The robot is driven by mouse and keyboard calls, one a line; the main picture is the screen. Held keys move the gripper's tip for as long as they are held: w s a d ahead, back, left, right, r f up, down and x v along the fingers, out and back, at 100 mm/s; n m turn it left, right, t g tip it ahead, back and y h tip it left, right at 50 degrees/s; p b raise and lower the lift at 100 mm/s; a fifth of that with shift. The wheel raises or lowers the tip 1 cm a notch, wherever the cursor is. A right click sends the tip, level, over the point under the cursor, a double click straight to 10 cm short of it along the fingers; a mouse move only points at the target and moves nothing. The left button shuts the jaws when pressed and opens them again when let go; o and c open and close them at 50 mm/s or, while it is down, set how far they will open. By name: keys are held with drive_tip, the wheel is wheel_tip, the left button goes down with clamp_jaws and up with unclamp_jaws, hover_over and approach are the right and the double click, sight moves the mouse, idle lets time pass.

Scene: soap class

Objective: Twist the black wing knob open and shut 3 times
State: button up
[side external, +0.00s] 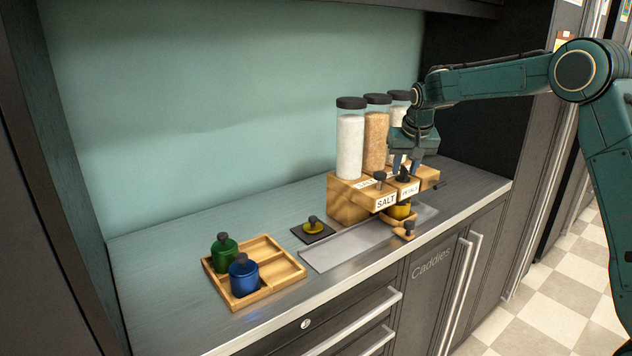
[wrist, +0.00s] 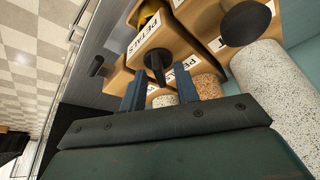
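The black wing knob (side external: 403,174) sits on the front of the wooden dispenser block with the PETALS label (side external: 410,189). In the wrist view the wing knob (wrist: 157,64) stands between the lines of my two fingers, with gaps on both sides. My gripper (side external: 404,158) points down just above the knob. In the wrist view my gripper (wrist: 160,75) has its fingers apart and nothing clamped between them. Whether the fingertips reach down beside the wing is hard to tell. A yellow pot (side external: 399,211) stands below the PETALS block, partly hidden.
A SALT block (side external: 385,201) with its own black knob (side external: 380,178) is close on the left. Clear jars (side external: 349,145) rise behind. A wooden tray (side external: 283,285) holds green (side external: 224,251) and blue (side external: 243,277) pots.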

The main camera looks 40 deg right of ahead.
drive_tip(key=shift+f, duration=0.1)
clamp_jaws()
